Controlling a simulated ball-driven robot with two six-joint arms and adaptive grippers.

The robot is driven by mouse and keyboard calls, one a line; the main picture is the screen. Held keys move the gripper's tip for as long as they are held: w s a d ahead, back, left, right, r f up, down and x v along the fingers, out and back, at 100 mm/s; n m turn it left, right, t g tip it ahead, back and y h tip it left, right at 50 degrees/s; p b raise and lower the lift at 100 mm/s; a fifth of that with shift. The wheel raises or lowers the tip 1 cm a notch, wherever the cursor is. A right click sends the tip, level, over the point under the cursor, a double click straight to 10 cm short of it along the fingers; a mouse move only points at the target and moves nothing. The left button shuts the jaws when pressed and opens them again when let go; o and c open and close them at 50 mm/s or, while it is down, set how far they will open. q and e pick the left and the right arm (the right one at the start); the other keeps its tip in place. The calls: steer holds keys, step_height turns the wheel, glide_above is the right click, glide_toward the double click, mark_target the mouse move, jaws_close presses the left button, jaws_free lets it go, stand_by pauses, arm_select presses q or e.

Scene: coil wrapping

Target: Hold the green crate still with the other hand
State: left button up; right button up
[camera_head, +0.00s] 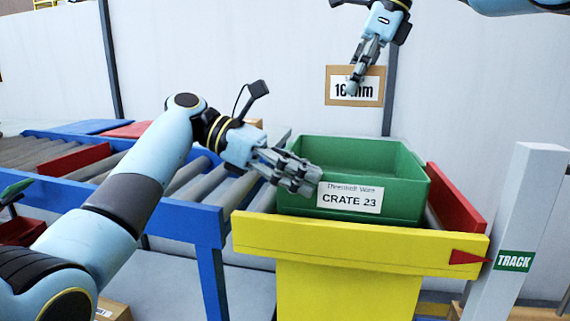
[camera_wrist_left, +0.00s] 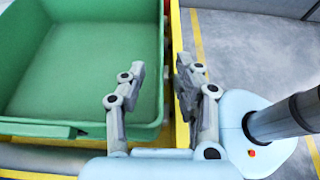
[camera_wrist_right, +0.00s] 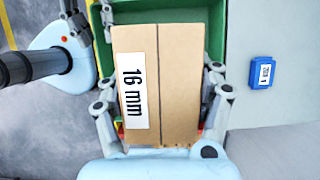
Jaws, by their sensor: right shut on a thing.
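The green crate (camera_head: 362,160), labelled CRATE 23, sits upright in the yellow-fronted track end and looks empty inside. My left gripper (camera_head: 297,176) is at the crate's left front corner, partly in front of it. In the left wrist view its fingers (camera_wrist_left: 155,92) are apart, one over the crate's inside (camera_wrist_left: 80,65) and one outside its wall; contact cannot be told. My right gripper (camera_head: 357,80) is shut on a cardboard box (camera_wrist_right: 180,85) labelled 16 mm, held above and behind the crate. The crate shows partly behind the box in the right wrist view (camera_wrist_right: 216,45).
A blue-framed roller conveyor (camera_head: 185,210) runs in from the left. A red side wall (camera_head: 457,200) stands right of the crate, beside a pale post (camera_head: 515,220) marked TRACK. A small blue labelled block (camera_wrist_right: 262,74) lies apart on the right.

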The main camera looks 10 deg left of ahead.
arm_select(q)
steer(key=shift+d, duration=0.1)
steer(key=shift+c, duration=0.3)
jaws_close()
stand_by(1.1)
arm_select(e)
step_height(320, 180, down, 6)
steer(key=shift+r, duration=0.1)
